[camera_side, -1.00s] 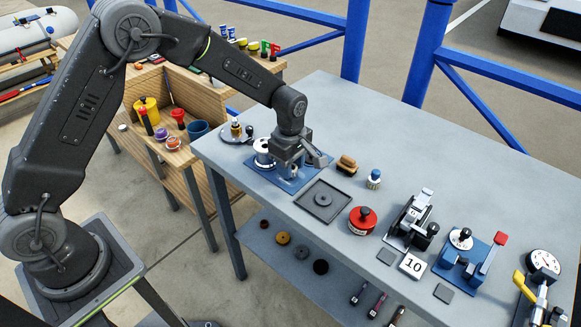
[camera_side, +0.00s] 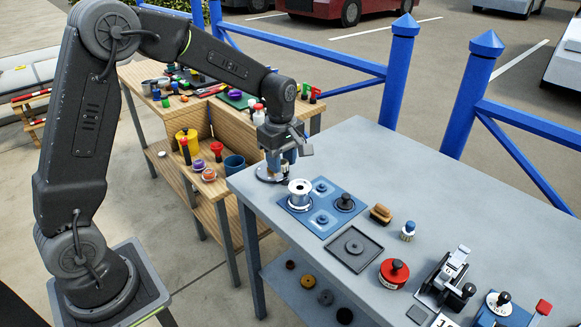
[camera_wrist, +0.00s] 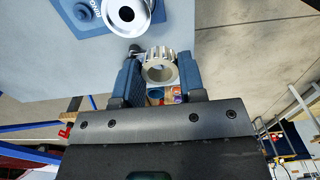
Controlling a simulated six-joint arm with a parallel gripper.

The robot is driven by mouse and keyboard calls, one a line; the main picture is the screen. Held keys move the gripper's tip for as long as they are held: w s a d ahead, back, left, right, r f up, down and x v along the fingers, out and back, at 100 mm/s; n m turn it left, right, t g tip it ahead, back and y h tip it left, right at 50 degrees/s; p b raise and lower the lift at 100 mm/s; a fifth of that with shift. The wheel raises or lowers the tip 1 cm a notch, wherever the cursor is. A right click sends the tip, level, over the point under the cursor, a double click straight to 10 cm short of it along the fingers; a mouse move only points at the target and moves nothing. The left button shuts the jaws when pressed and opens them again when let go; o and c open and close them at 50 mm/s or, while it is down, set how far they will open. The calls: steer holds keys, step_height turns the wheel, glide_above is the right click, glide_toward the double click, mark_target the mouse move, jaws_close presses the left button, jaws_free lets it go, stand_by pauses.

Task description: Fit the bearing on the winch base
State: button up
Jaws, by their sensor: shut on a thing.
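In the wrist view my gripper (camera_wrist: 160,85) is shut on the bearing (camera_wrist: 160,68), a pale ribbed ring with an open centre, held between the blue fingertips. A silver-white flanged drum (camera_side: 299,193), which looks like the winch base, stands upright on the blue mat (camera_side: 309,229), right of my gripper. The drum also shows at the top of the wrist view (camera_wrist: 127,14), apart from the bearing.
The mat also holds a dark knob (camera_side: 345,202) and blue square pieces. A wooden bench (camera_side: 150,75) with cups stands behind left.

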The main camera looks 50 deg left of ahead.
steer(key=shift+r, duration=0.1)
stand_by(0.3)
steer(key=shift+r, duration=1.4)
steer(key=w+a+f, duration=0.2)
steer(key=a, duration=0.2)
steer(key=w+a+f, duration=0.1)
steer(key=w+a, duration=0.1)
steer(key=a, duration=0.2)
steer(key=w+a+f, duration=0.2)
steer(key=a, duration=0.2)
steer(key=shift+w+f, duration=0.15)
steer(key=shift+f, duration=1.6)
steer(key=shift+f, duration=1.7)
steer(key=o, duration=1.4)
steer(key=shift+r, duration=0.1)
